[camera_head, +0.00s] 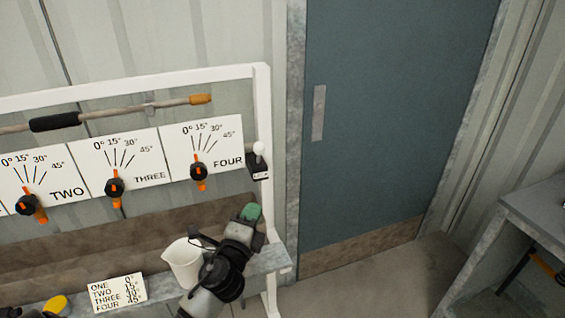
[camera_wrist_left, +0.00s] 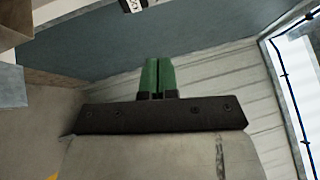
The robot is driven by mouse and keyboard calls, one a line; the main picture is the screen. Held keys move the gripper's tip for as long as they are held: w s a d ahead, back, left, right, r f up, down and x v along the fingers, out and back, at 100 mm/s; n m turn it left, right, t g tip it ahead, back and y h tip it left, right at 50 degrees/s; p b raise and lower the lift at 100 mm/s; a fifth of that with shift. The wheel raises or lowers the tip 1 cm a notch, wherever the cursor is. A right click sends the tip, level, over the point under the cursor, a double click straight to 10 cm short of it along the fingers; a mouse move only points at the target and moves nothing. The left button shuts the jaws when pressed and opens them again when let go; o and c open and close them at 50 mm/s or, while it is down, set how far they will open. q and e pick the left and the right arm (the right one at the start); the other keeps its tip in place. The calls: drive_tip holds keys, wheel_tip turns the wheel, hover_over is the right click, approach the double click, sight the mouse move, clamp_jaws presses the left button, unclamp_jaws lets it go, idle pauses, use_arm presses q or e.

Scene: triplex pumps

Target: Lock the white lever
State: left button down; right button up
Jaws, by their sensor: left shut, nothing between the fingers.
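The white lever (camera_head: 259,149) has a round knob and stands upright on a small black box (camera_head: 257,166) at the right post of the white frame. My left gripper (camera_head: 249,212) has green fingertips and is below the lever, apart from it, near the right end of the shelf. In the left wrist view the green fingers (camera_wrist_left: 158,76) are together with nothing between them. My right gripper is not in view.
White panels with black and orange knobs, such as knob FOUR (camera_head: 198,172), fill the frame. A white cup (camera_head: 184,262) stands on the shelf beside my left arm. A sign (camera_head: 118,293) lists angles. A blue-grey door (camera_head: 385,120) is to the right, with clear floor before it.

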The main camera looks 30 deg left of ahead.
use_arm(q)
drive_tip(key=r, duration=0.3)
drive_tip(key=shift+s+d+r+m+t, duration=0.2)
drive_tip(key=shift+d+m+t, duration=0.1)
drive_tip(key=shift+m+t, duration=0.1)
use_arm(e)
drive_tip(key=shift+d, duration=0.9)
use_arm(q)
drive_tip(key=p, duration=0.3)
approach(259, 153)
drive_tip(key=w+d+r, duration=0.2)
drive_tip(key=w+d, duration=0.1)
drive_tip(key=w, duration=0.2)
drive_tip(key=w+a, duration=0.1)
drive_tip(key=w+a+p, duration=0.1)
drive_tip(key=a, duration=0.1)
drive_tip(key=shift+w+r, duration=0.15)
drive_tip(key=shift+r, duration=0.05)
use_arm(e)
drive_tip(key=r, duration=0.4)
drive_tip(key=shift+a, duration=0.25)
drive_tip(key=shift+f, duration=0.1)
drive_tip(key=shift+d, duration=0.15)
